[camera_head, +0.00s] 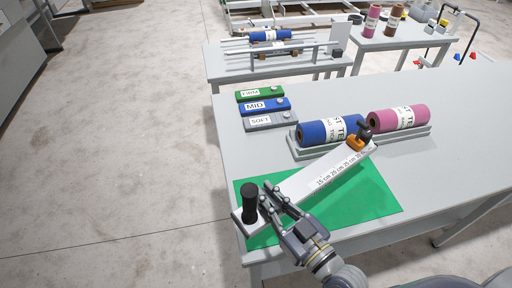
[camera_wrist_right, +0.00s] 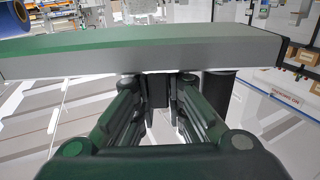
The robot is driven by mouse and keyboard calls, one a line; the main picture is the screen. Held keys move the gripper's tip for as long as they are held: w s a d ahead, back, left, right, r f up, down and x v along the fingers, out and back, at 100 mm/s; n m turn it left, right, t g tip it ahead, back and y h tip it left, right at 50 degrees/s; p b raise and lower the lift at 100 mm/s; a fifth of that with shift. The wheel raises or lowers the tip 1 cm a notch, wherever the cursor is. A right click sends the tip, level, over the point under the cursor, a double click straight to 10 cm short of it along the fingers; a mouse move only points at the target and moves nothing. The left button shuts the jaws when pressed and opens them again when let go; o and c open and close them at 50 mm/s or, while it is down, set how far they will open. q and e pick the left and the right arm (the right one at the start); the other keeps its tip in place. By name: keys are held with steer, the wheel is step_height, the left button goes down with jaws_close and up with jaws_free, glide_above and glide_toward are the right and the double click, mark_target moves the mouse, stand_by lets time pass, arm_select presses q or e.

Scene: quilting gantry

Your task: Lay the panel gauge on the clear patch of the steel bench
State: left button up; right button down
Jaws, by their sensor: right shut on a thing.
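The panel gauge (camera_head: 310,181) is a long white bar with centimetre markings. It has a black upright knob (camera_head: 249,200) at its lower-left end and an orange slide with a dark knob (camera_head: 357,141) at its upper-right end. My right gripper (camera_head: 270,197) is shut on the gauge near the black knob. In the right wrist view the gauge (camera_wrist_right: 140,55) spans the picture ahead of my fingers (camera_wrist_right: 160,82). The gauge lies diagonally over a green mat on the steel bench (camera_head: 460,118); I cannot tell its height above it. My left gripper is not in view.
The green mat (camera_head: 372,198) covers the bench's near-left corner. A grey tray (camera_head: 400,138) behind holds a blue roll (camera_head: 315,132) and a pink roll (camera_head: 395,118). Green, blue and grey labelled blocks (camera_head: 262,107) lie at the back left. Bare bench shows at right.

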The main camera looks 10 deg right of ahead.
steer(key=shift+d+r, duration=0.2)
steer(key=shift+r, duration=0.25)
steer(key=s+d+r+m+t+h, duration=0.1)
steer(key=s+d+r+m+h, duration=0.1)
steer(key=d+h, duration=0.5)
steer(key=d+r+m, duration=0.1)
steer(key=d+m, duration=0.1)
steer(key=shift+s+m+t, duration=0.2)
steer(key=shift+m+t, duration=0.1)
steer(key=shift+m, duration=0.1)
stand_by(0.5)
